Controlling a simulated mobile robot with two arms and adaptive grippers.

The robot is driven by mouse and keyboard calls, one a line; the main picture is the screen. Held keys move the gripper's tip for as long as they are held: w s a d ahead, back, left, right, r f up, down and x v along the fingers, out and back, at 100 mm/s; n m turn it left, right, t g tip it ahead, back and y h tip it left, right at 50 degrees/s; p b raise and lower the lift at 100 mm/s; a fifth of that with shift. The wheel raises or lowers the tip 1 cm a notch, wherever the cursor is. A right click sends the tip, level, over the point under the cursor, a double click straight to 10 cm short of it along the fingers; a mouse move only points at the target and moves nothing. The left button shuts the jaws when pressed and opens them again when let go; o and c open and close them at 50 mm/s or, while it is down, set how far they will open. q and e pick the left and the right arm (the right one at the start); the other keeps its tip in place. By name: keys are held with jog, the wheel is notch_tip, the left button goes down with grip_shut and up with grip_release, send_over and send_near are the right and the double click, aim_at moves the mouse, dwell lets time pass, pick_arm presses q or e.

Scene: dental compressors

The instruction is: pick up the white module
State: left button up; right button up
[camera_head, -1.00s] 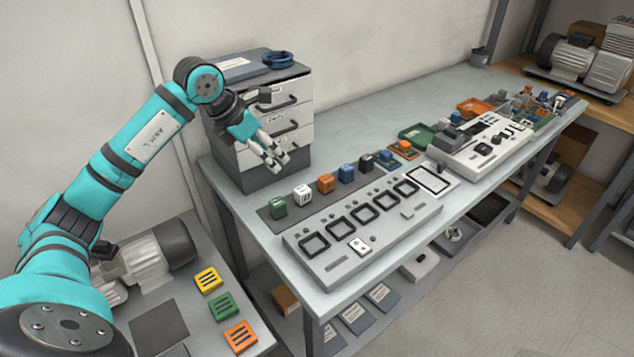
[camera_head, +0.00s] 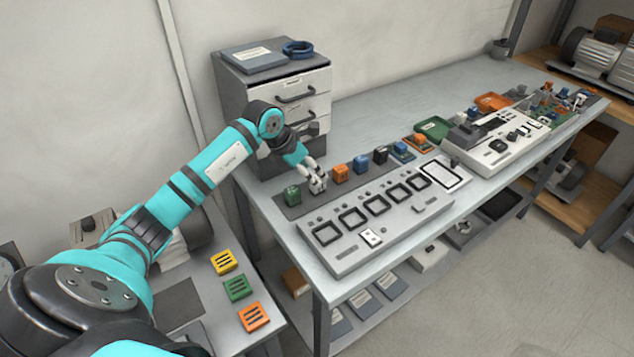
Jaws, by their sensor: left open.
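The white module (camera_head: 317,186) stands in the row on the dark strip, between the green module (camera_head: 293,195) and the orange module (camera_head: 340,173). My left gripper (camera_head: 316,178) is right at it, reaching down from above and left, with its jaws open. The fingers cover much of the white module, and I cannot tell whether they touch it. My right gripper is not in view.
A blue module (camera_head: 361,164) and a black module (camera_head: 380,155) continue the row. A grey panel (camera_head: 345,256) with square frames lies in front. A drawer cabinet (camera_head: 240,100) stands behind my gripper. The rear bench top (camera_head: 400,108) is clear.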

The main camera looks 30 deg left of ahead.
pick_arm(q)
jog(key=x, duration=0.3)
jog(key=shift+d+f+p, duration=0.15)
jog(key=shift+f+p, duration=0.15)
jog(key=shift+p, duration=0.1)
jog(key=shift+f, duration=0.2)
grip_shut()
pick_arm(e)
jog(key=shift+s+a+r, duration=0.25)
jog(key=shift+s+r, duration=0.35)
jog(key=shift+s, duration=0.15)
